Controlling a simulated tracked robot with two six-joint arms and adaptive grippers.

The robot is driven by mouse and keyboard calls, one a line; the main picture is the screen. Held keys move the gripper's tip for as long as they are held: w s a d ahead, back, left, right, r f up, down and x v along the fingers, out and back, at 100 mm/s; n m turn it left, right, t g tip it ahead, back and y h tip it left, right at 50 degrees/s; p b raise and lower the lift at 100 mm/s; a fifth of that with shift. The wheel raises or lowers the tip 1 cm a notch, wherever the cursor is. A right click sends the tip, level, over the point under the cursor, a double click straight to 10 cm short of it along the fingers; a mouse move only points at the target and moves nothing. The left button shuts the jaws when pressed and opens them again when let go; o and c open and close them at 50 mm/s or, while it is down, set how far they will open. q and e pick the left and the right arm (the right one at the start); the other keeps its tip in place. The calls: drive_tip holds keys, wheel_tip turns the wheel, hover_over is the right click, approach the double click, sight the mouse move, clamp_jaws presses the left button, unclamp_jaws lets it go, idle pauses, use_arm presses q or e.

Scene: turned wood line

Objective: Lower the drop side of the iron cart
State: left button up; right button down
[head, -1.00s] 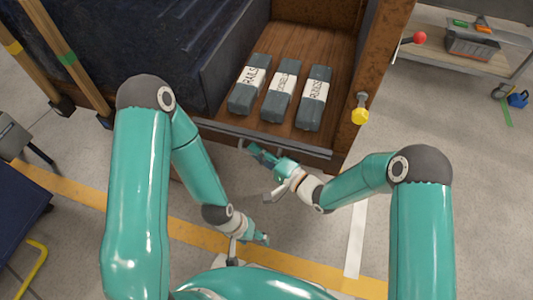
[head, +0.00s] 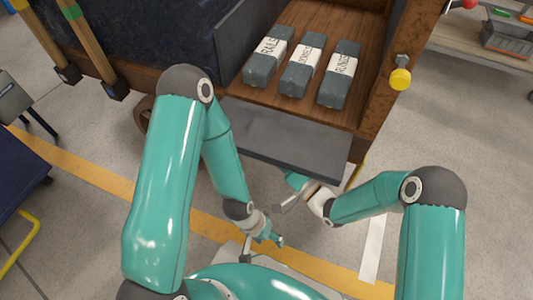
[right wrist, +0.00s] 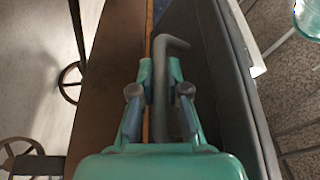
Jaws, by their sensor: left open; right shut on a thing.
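The drop side (head: 285,140) of the iron cart is a dark grey panel. In the head view it tilts outward from the front edge of the cart's wooden floor, its broad inner face showing. My right gripper (head: 298,182) is at its outer edge, partly hidden by the panel. In the right wrist view my right gripper (right wrist: 152,92) is shut on a dark bent handle (right wrist: 184,90) beside the panel (right wrist: 222,80). My left gripper (head: 270,238) is open and empty, low in front of the cart, apart from the panel.

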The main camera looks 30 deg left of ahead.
drive_tip(key=shift+s+a+f+n+g+b, duration=0.3)
drive_tip(key=shift+f+n+b, duration=0.15)
drive_tip(key=shift+n, duration=0.15)
drive_tip(key=c, duration=1.2)
unclamp_jaws()
drive_tip(key=shift+w+d, duration=0.1)
drive_tip(key=shift+w+r, duration=0.1)
drive_tip(key=shift+d, duration=0.1)
drive_tip(key=shift+f+v, duration=0.2)
drive_tip(key=shift+v, duration=2.8)
drive_tip(key=shift+f+v, duration=0.15)
drive_tip(key=shift+v, duration=2.8)
